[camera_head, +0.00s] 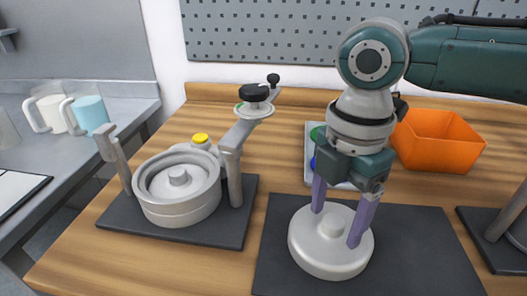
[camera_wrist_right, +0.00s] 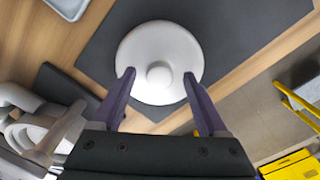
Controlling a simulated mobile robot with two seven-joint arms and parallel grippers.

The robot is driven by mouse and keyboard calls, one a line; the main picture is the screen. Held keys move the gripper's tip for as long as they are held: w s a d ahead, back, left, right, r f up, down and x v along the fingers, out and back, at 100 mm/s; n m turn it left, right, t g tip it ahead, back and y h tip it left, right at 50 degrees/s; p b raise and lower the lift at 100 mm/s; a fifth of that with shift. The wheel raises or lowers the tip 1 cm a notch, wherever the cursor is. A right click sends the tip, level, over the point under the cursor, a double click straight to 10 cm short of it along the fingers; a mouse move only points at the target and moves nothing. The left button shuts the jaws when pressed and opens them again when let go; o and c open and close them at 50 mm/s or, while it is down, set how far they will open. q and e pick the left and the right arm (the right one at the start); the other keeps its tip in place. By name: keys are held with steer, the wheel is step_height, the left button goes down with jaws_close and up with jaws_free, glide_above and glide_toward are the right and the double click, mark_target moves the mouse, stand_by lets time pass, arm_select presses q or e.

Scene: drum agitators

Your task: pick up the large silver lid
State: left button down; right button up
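The large silver lid (camera_head: 318,262) is a round pale disc with a short knob in its middle. It lies on a dark mat in the head view, and it also shows in the right wrist view (camera_wrist_right: 160,45). My right gripper (camera_head: 338,222) points down over the lid with its purple fingers spread, one on each side of the knob. In the right wrist view its fingers (camera_wrist_right: 160,75) are apart with the knob between them, and I see a gap on both sides. Whether the fingertips touch the lid's top is unclear. My left gripper is not in view.
A drum agitator (camera_head: 178,205) with upright posts and a raised clamp arm stands on a dark base at left. An orange bin (camera_head: 438,142) and a tray with coloured items stand behind my right gripper. Jugs (camera_head: 90,114) stand on the grey side counter.

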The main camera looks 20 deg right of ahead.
jaws_close()
stand_by(0.4)
steer(key=shift+r, duration=0.1)
stand_by(0.7)
